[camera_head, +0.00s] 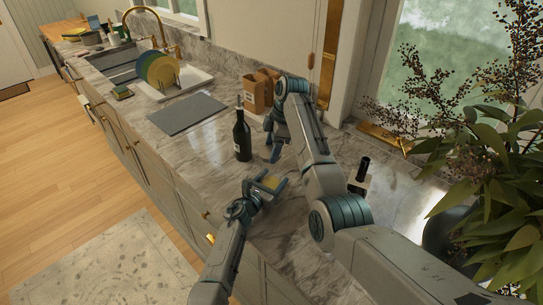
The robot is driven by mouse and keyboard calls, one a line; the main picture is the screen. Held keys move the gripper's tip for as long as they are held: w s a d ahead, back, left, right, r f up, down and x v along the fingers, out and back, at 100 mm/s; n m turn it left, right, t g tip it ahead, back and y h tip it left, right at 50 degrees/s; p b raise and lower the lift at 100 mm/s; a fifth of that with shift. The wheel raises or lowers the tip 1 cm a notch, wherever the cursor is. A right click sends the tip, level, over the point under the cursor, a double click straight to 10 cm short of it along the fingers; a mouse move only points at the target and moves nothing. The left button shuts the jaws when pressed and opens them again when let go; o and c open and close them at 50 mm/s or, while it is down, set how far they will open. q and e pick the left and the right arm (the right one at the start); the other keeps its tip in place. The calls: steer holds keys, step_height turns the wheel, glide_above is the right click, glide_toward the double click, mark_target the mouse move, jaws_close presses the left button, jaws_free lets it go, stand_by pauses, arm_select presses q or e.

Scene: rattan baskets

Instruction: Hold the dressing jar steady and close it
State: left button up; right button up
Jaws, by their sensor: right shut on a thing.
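My left gripper (268,186) comes in from the bottom, low over the counter's front part. Its fingers are apart, with a small yellowish thing (270,182) showing between them. I cannot tell whether they touch it or whether it is the dressing jar. My right arm reaches in from the right and bends down at the back. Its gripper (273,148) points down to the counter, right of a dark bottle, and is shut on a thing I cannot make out. No jar or lid can be clearly identified.
The dark bottle (242,136) stands upright close to both grippers. Brown paper bags (257,92) stand behind. A second bottle (363,168) stands right of my right arm. A leafy plant (490,170) fills the right side. A grey board (188,114) lies left on the marble counter.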

mark_target(269, 169)
steer(key=shift+f, duration=1.15)
steer(key=shift+f, duration=0.9)
steer(key=shift+f, duration=0.6)
arm_select(q)
jaws_close()
arm_select(e)
steer(key=shift+m, duration=0.4)
steer(key=m, duration=0.2)
steer(key=m+t, duration=0.1)
steer(key=m, duration=0.1)
steer(key=m+t, duration=0.1)
steer(key=m, duration=0.1)
steer(key=shift+s+a+m, duration=0.1)
steer(key=shift+s+m, duration=0.15)
steer(key=shift+m, duration=0.15)
steer(key=m+t+h, duration=0.1)
steer(key=m, duration=0.5)
steer(key=shift+s+a, duration=0.1)
